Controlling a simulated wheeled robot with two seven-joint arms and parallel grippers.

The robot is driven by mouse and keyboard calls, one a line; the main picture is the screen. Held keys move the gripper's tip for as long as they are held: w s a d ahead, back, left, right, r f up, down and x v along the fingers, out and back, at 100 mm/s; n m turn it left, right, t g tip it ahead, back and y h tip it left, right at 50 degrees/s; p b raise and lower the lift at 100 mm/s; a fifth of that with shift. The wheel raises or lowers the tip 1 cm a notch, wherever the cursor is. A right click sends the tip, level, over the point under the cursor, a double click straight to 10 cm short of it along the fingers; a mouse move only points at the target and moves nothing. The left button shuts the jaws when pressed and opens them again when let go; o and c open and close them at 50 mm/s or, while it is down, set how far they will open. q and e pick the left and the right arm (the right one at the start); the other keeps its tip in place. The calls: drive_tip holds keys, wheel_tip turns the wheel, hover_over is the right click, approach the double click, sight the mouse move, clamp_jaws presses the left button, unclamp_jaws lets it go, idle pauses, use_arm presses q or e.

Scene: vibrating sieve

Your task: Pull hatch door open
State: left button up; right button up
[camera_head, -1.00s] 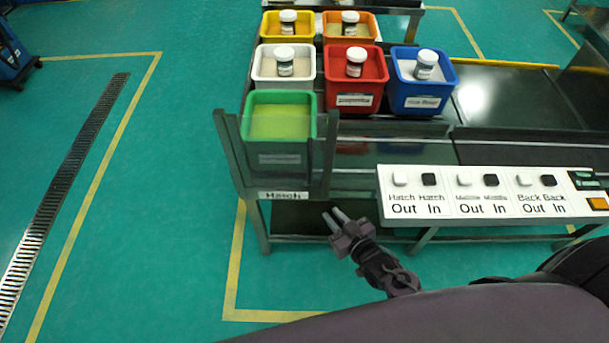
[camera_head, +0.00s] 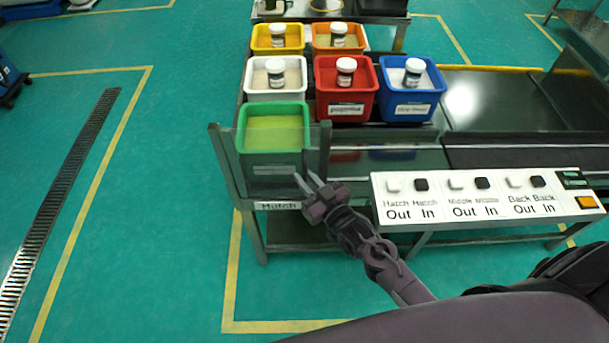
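The hatch (camera_head: 259,189) is a dark, see-through front panel between two grey posts, with a white "Hatch" label (camera_head: 281,205) below it. It looks shut. A green bin (camera_head: 275,148) with yellowish contents stands behind it. My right gripper (camera_head: 305,177) is at the lower right of the hatch, its two thin fingers slightly apart and pointing up and left. Nothing shows between the fingers. I cannot tell whether a fingertip touches the panel or the right post. My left gripper is not in view.
A white button panel (camera_head: 450,212) with Hatch, Middle and Back Out/In buttons is right of my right gripper. White (camera_head: 276,93), red (camera_head: 346,109) and blue (camera_head: 407,107) bins with jars stand behind the hatch.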

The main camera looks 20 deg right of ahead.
drive_tip(key=shift+w+a, duration=0.15)
drive_tip(key=shift+w, duration=0.25)
clamp_jaws()
drive_tip(key=shift+s, duration=0.1)
